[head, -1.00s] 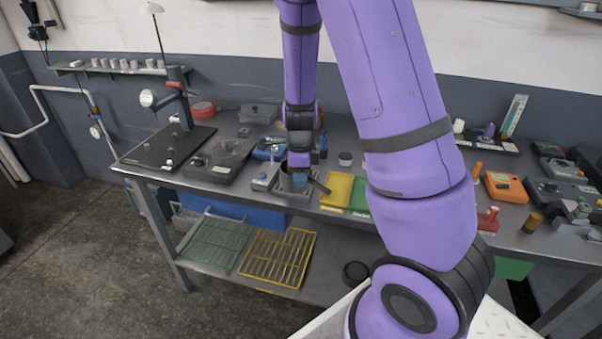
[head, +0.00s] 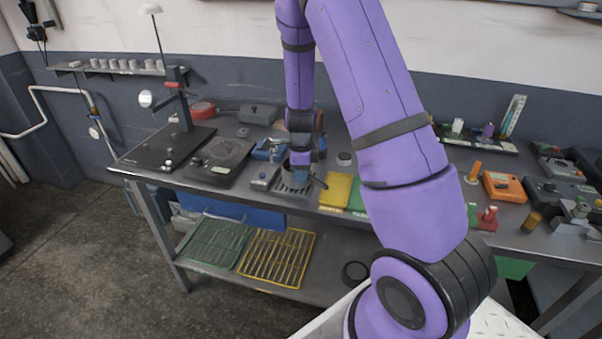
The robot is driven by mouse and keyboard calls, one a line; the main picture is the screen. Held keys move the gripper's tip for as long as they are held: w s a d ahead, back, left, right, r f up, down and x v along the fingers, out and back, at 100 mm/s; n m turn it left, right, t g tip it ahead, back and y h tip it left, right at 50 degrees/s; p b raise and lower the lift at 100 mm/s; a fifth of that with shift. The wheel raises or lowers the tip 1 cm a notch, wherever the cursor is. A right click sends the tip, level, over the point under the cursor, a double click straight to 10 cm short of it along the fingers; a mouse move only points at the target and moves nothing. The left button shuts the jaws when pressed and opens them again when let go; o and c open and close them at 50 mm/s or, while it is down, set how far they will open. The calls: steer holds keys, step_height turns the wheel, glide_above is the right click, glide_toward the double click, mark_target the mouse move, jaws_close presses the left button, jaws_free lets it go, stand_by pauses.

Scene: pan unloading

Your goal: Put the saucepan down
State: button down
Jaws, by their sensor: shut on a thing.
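My gripper (head: 300,172) points down over the middle of the bench and is shut on the saucepan. The saucepan (head: 297,181) is small and dark grey, and its short dark handle sticks out to the right. My gripper hides much of the pan. The pan is over a slotted metal grate (head: 292,190) near the bench's front edge. I cannot tell whether its base touches the grate.
A hot plate (head: 222,160) and a blue item (head: 268,149) stand to the left. A yellow tray (head: 336,190) and a green one (head: 357,197) lie close on the right. Wire racks (head: 278,257) lie on the lower shelf.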

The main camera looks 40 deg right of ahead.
steer(key=shift+f, duration=0.15)
steer(key=c, duration=1)
jaws_free()
